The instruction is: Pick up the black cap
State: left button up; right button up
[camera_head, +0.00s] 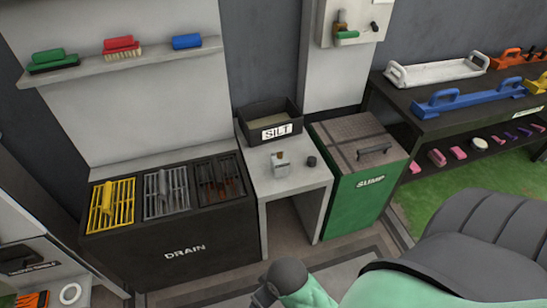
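The black cap (311,161) is a small dark cylinder standing on the light grey table, right of a small metal block-like fitting (281,164). It stands apart from the fitting, near the table's right side. Nothing covers it. Neither of my grippers shows in the head view. Grey and mint-green parts of my own body fill the bottom middle and lower right, well below the cap.
The black SILT bin (287,129) stands behind the cap on the table (256,178). The green SUMP box (355,206) stands close on the right, the black DRAIN cabinet (187,249) on the left. A shelf (150,61) with brushes hangs above the cabinet.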

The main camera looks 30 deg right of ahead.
aim_at(312, 161)
jog(key=z, duration=1.35)
